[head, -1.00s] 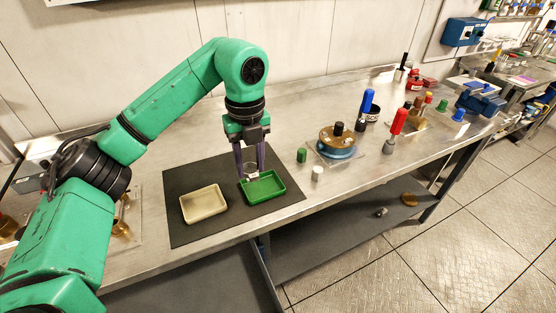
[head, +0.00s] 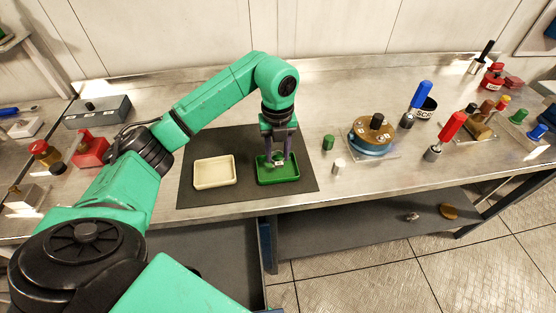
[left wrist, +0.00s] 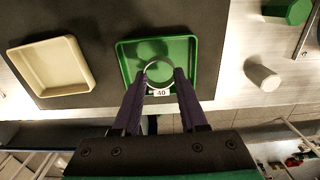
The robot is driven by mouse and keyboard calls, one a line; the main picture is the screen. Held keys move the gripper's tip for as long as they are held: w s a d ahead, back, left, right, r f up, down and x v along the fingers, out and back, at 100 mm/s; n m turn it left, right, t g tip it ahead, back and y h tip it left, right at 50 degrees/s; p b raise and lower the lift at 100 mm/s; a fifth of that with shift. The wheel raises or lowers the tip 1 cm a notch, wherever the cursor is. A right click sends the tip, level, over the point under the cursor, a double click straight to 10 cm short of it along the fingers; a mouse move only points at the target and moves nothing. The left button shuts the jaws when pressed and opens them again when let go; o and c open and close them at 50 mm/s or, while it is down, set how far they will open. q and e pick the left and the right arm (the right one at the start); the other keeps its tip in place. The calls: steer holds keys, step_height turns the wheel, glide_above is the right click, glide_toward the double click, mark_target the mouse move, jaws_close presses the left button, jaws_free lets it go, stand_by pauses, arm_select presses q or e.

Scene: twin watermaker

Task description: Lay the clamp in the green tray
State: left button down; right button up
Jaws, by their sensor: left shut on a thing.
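The clamp (left wrist: 158,66) is a pale metal ring with a white tag reading 40. My left gripper (left wrist: 160,82) is shut on it, with the two purple fingers on either side of the ring. The green tray (left wrist: 122,62) lies directly beneath the clamp, and a dark shadow falls on its floor. In the head view, my left gripper (head: 279,158) points down into the outline of the green tray (head: 293,178). The clamp is small there and partly hidden by the fingers. I cannot tell whether it touches the tray floor. My right gripper is not in view.
A cream tray (head: 214,172) sits left of the green tray on a dark mat (head: 187,190). A green cylinder (head: 328,142) and a white cylinder (head: 338,167) stand close on the right. Farther right are a brass-and-blue round device (head: 371,140) and a red-handled tool (head: 447,133).

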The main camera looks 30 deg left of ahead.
mark_target(277, 162)
arm_select(q)
steer(key=f, duration=0.2)
steer(key=shift+s+a+f, duration=0.1)
steer(key=shift+s+f, duration=0.15)
steer(key=shift+f, duration=0.15)
steer(key=shift+w+f, duration=0.15)
steer(key=shift+f, duration=0.1)
steer(key=c, duration=0.9)
jaws_free()
steer(key=shift+f, duration=0.1)
steer(key=o, duration=0.5)
steer(key=shift+c, duration=0.2)
step_height(277, 162, up, 6)
steer(key=shift+r+b, duration=0.15)
steer(key=shift+b, duration=0.65)
step_height(277, 162, up, 6)
steer(key=shift+p, duration=0.4)
